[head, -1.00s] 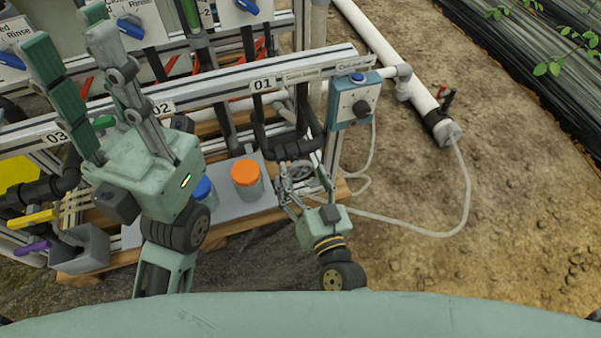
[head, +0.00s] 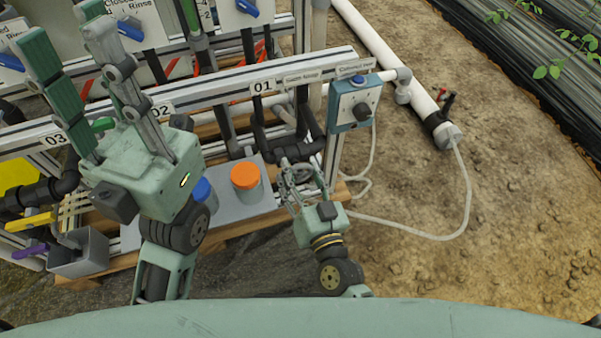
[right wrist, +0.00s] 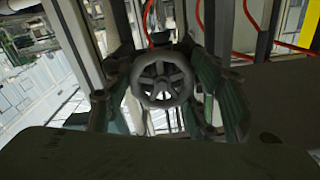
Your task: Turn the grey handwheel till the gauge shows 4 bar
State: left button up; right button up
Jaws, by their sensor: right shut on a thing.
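The grey handwheel (right wrist: 162,80) is seen face-on in the right wrist view, a spoked ring between my right gripper's (right wrist: 165,90) two fingers. The sides of its rim are between the fingers, which are shut on it. In the head view, the right gripper (head: 301,180) reaches up to the handwheel (head: 302,168) below the 01 label, and its fingers partly cover the wheel. My left gripper (head: 63,25) is open and empty, its two fingers spread and pointing up in front of the skid's left part. I cannot make out a pressure gauge or a reading in either view.
An orange-lidded jar (head: 246,178) and a blue-lidded one (head: 204,192) stand left of the right gripper. A blue switch box (head: 353,103) hangs at the rail's right end. A pale hose (head: 420,236) lies on the open soil to the right.

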jog(key=shift+d+m+p, duration=0.1)
jog(key=shift+m+p, duration=0.35)
jog(key=shift+m, duration=0.15)
jog(key=o, duration=1.1)
jog(key=shift+s, duration=0.1)
jog(key=v, duration=1.1)
jog(key=shift+s+d, duration=0.15)
jog(key=shift+s, duration=0.2)
